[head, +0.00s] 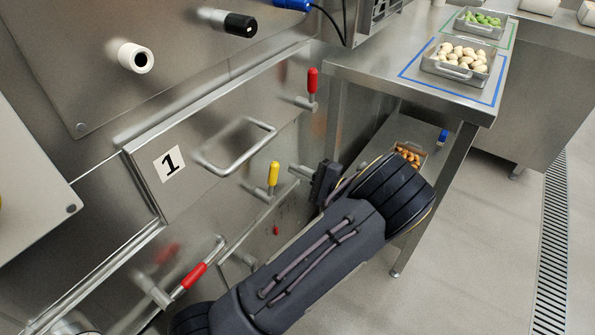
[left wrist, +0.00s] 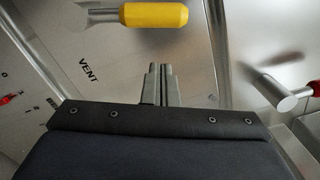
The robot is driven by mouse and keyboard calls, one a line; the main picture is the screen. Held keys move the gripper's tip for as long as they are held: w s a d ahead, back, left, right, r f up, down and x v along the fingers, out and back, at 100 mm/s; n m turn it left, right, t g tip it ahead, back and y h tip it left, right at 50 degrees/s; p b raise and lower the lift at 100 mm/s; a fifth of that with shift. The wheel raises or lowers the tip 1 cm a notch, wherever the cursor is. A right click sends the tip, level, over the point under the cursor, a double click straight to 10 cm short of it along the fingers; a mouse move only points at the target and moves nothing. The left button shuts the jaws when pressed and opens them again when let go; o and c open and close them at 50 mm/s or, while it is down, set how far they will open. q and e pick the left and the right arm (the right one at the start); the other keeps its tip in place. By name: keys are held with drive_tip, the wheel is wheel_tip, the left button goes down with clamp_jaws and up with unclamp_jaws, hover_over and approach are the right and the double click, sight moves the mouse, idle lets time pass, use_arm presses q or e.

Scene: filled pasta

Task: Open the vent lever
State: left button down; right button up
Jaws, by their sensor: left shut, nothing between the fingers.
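The vent lever has a yellow handle (head: 273,175) standing upright on a metal stem on the steel front. In the left wrist view the yellow handle (left wrist: 155,15) lies across the top of the picture, beside the printed word VENT. My left gripper (head: 300,171) is just right of the lever in the head view, apart from it. In the left wrist view its fingers (left wrist: 157,82) are together and empty, pointing toward the panel below the yellow handle. My right gripper is not in view.
A door with a bar handle (head: 240,148) and label 1 (head: 169,163) is left of the lever. Red levers (head: 312,82) (head: 194,275) are above and below left. A steel table (head: 472,100) with trays stands right. Open floor lies lower right.

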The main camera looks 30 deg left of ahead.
use_arm(q)
drive_tip(key=d+p, duration=0.1)
drive_tip(key=d, duration=0.9)
drive_tip(key=shift+w+f+p, duration=0.15)
drive_tip(key=shift+f+p, duration=0.05)
drive_tip(key=shift+p, duration=0.1)
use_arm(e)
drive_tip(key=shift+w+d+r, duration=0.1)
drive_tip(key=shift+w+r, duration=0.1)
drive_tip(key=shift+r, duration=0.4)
use_arm(q)
drive_tip(key=shift+d, duration=0.15)
